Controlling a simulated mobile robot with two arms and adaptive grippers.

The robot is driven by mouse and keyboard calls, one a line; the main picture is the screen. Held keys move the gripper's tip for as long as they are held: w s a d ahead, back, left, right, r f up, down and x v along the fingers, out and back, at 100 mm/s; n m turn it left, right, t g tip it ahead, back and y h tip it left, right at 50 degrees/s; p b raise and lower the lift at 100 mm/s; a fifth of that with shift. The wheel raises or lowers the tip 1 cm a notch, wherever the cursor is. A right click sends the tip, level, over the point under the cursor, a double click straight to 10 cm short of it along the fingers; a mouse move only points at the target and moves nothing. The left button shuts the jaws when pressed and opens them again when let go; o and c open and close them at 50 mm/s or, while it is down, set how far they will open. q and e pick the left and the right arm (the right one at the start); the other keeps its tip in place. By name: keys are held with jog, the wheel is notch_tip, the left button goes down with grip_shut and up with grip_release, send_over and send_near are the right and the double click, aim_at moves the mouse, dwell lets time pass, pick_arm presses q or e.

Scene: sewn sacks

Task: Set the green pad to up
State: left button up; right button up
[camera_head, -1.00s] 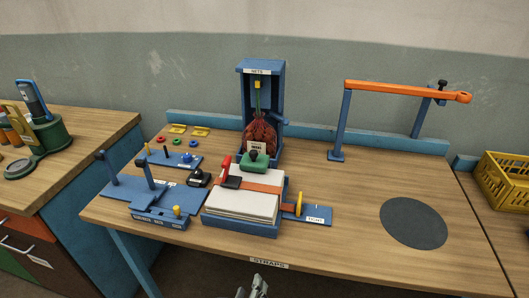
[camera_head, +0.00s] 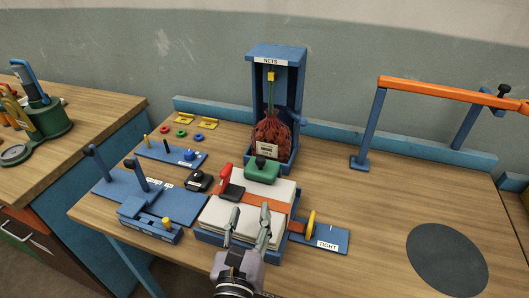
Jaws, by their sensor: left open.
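The green pad (camera_head: 263,173) is a green block with a dark knob on top. It sits at the back edge of the stack of white sheets (camera_head: 215,214), just in front of the net stand (camera_head: 277,60). My left gripper (camera_head: 248,222) reaches in from the bottom edge, its two grey fingers apart and empty. The fingers are over the front part of the stack, near the orange strap (camera_head: 276,216), with the green pad farther back. I cannot tell how high the fingers are above the stack. My right gripper is out of view.
A red-handled tool (camera_head: 225,180) stands beside the pad. A red net sack (camera_head: 271,136) hangs in the stand behind it. A yellow wheel (camera_head: 311,222) is to the right, and blue fixtures (camera_head: 178,200) stand left. The table around the dark disc (camera_head: 447,258) is clear.

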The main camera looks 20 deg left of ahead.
pick_arm(q)
jog(key=shift+w+a+r, duration=0.1)
jog(key=shift+w+r, duration=0.05)
jog(key=shift+w, duration=0.25)
jog(key=p, duration=0.2)
send_near(260, 165)
jog(key=shift+w+a+r, duration=0.1)
jog(key=shift+w, duration=0.3)
jog(key=w, duration=0.3)
jog(key=w+a, duration=0.1)
jog(key=w, duration=0.2)
jog(key=w+p, duration=0.1)
jog(key=w, duration=0.2)
jog(key=shift+w+a, duration=0.2)
jog(key=shift+a, duration=0.05)
jog(key=shift+w+a, duration=0.1)
jog(key=shift+w, duration=0.4)
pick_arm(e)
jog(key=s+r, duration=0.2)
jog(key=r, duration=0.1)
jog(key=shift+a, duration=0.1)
pick_arm(q)
jog(key=shift+c, duration=0.4)
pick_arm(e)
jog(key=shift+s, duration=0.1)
pick_arm(q)
grip_shut()
